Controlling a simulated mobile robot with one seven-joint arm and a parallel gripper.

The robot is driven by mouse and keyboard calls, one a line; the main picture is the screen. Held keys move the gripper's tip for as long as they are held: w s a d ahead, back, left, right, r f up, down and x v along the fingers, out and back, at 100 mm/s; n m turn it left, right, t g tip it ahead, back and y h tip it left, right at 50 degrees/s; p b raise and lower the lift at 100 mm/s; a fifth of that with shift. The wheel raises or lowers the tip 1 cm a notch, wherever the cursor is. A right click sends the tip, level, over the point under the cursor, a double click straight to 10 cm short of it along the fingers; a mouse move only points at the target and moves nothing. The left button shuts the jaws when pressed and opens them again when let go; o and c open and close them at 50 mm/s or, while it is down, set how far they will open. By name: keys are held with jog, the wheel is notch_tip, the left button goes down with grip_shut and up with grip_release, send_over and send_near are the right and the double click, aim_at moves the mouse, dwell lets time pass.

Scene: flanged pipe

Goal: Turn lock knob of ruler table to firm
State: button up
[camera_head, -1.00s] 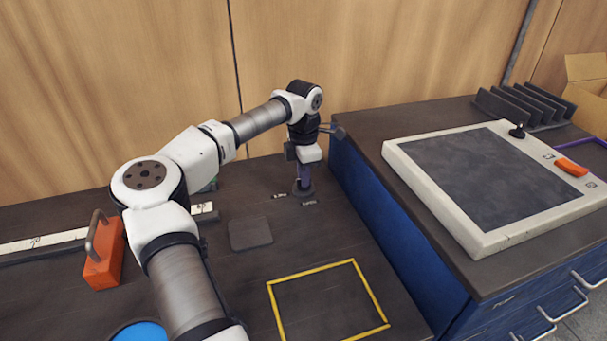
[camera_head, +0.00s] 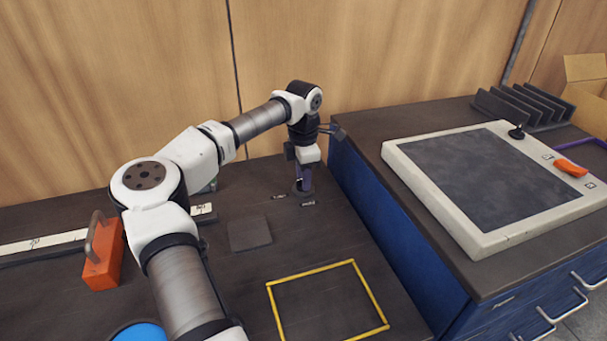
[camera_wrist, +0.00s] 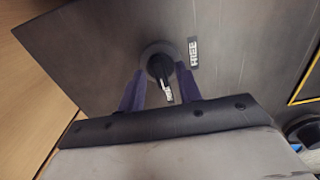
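The lock knob (camera_wrist: 161,68) is a black bar-shaped knob on a round grey base, seen from above in the wrist view. Its bar points down and slightly right toward a small white label (camera_wrist: 169,95). A second white label (camera_wrist: 193,52) lies to its upper right; I cannot read either surely. My gripper (camera_wrist: 160,77) is open, its purple fingers one on each side of the knob, with gaps showing. In the head view my gripper (camera_head: 304,184) points down at the tabletop and hides most of the knob. The white ruler (camera_head: 45,241) lies at the left, partly behind my arm.
An orange block with a handle (camera_head: 103,258) stands by the ruler. A dark square plate (camera_head: 250,234) and a yellow frame (camera_head: 328,301) lie on the dark table. A blue cabinet (camera_head: 385,215) with a large panel (camera_head: 480,175) rises close on the right; a wooden wall is behind.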

jog(key=shift+r, duration=0.1)
notch_tip(320, 180, up, 14)
jog(key=b, duration=0.2)
jog(key=shift+f, duration=0.2)
